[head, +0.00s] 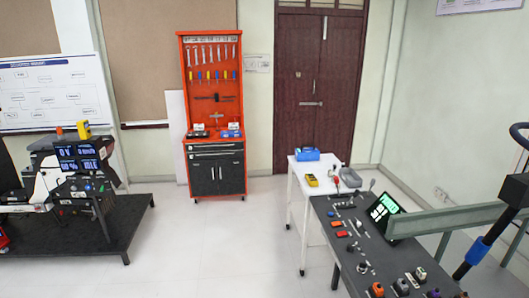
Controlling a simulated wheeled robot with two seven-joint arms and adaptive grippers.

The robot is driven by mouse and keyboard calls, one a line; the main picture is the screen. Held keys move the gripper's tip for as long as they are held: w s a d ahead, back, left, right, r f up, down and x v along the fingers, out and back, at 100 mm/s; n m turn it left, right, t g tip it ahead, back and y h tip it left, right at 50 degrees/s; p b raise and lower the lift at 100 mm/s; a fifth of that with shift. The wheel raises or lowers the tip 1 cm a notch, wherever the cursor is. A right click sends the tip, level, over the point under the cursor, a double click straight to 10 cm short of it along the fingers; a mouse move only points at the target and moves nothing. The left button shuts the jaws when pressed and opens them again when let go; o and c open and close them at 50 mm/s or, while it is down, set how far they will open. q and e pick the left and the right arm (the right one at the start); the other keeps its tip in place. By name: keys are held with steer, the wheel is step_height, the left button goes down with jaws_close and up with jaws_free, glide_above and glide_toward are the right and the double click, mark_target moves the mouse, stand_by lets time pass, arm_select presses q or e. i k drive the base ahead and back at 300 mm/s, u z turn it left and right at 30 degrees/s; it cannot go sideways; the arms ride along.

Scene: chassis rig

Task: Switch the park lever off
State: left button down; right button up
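A dark control panel table (325,215) stands at the right with several small switches and knobs. A tilted black screen with green and white markings (384,208) stands on the panel. Neither of my grippers is in view.
A grey-green beam (440,221) and a black-and-blue column (480,250) stand at the right. A white table (294,185) with a blue box (307,154) adjoins the panel. A dark platform rig (110,225) is at left. The middle floor is clear.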

mark_target(336, 177)
steer(key=i, duration=2.35)
steer(key=z, duration=1.45)
